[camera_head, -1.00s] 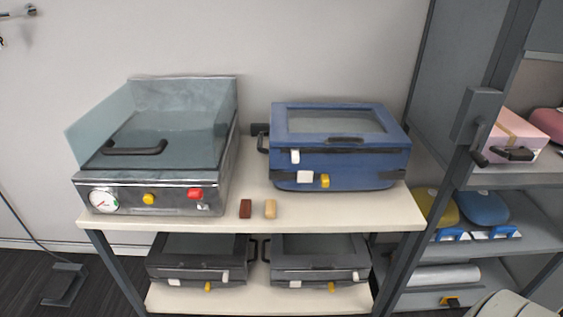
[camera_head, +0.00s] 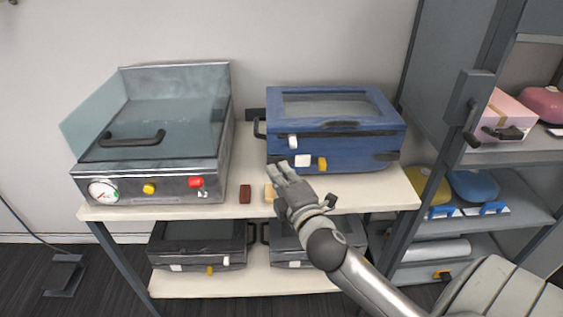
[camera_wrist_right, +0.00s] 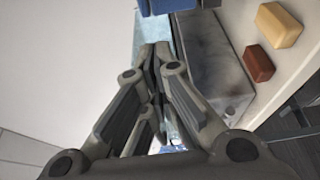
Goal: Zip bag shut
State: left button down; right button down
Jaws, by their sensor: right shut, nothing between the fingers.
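The blue bag (camera_head: 345,145) looks like a boxy case with a clear top panel and stands at the right of the table. My right gripper (camera_head: 280,168) is in front of the bag's lower left, over the table's front edge, fingers pointing up and left. Its fingers are shut and empty, also in the right wrist view (camera_wrist_right: 155,55). A blue edge, likely the bag, shows at the top there (camera_wrist_right: 165,6). My left gripper is out of view.
A metal griddle-like appliance (camera_head: 150,180) with a clear cover stands at the left. A brown block (camera_head: 245,194) and a tan block (camera_head: 269,193) lie near the table's front edge (camera_head: 160,211). A grey shelf unit (camera_head: 520,205) stands at the right.

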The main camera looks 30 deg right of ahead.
aim_at(293, 141)
jog(key=w+d+p, duration=0.1)
jog(key=w, duration=0.1)
jog(key=w+d, duration=0.2)
jog(key=w+d+p, duration=0.1)
jog(key=w+d, duration=0.1)
jog(key=w, duration=0.1)
jog(key=shift+w+d+f+p, duration=0.1)
jog(key=shift+d+p, duration=0.05)
jog(key=shift+p, duration=0.15)
jog(key=shift+d, duration=0.1)
